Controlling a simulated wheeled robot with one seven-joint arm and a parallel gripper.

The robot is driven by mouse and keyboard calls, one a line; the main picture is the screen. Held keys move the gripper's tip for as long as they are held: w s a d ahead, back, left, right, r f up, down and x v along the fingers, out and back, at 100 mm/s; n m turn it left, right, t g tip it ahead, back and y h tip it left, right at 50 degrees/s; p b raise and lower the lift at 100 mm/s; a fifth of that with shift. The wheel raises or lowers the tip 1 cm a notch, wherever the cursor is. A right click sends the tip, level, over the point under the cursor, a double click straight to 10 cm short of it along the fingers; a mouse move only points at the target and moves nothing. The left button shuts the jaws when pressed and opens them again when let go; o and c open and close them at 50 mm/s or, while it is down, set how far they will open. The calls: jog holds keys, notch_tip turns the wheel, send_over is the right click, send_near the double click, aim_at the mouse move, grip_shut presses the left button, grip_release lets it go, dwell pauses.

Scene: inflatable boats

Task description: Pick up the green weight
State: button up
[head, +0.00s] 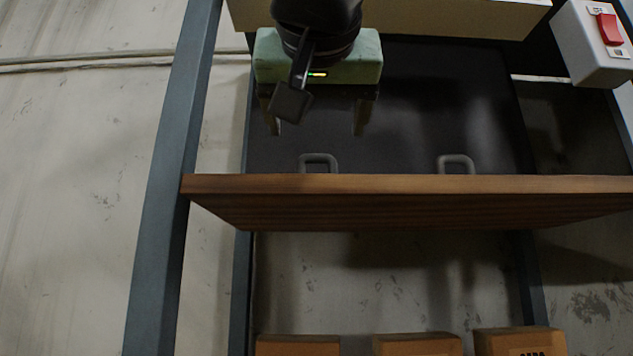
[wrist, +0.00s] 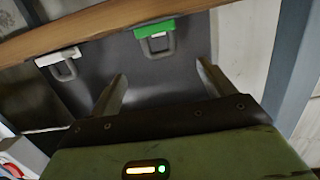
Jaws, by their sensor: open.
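The green weight (wrist: 154,28) shows in the wrist view as a green block with a grey loop handle, near the wooden board. In the head view only a grey handle (head: 319,156), apparently its own, shows at the board's edge; the rest is hidden. My gripper (head: 316,133) has a green housing and points at the dark panel, its two fingers apart with nothing between them. In the wrist view my gripper (wrist: 162,75) has its fingers spread on either side of the line to the green weight, a short way from it and not touching.
A white block with a like handle (wrist: 58,57) sits beside the green one. A wooden board (head: 420,200) crosses in front of the dark panel (head: 430,110). Several brown boxes (head: 298,345) are below. A red switch box (head: 592,45) is upper right. Blue-grey posts (head: 172,180) flank the panel.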

aim_at(317, 162)
jog(key=w, duration=0.2)
jog(key=w+p, duration=0.1)
jog(key=w, duration=0.1)
jog(key=w+p, duration=0.1)
jog(key=w, duration=0.1)
jog(key=shift+w+d+f, duration=0.1)
jog(key=shift+f, duration=0.2)
jog(key=w+p, duration=0.2)
jog(key=w+f+p, duration=0.1)
jog(key=w+p, duration=0.1)
jog(key=w, duration=0.1)
jog(key=shift+w+d, duration=0.2)
jog(key=shift+w, duration=0.1)
jog(key=shift+w+f, duration=0.2)
jog(key=c, duration=1.2)
jog(key=shift+c, duration=0.5)
jog(key=shift+r, duration=0.1)
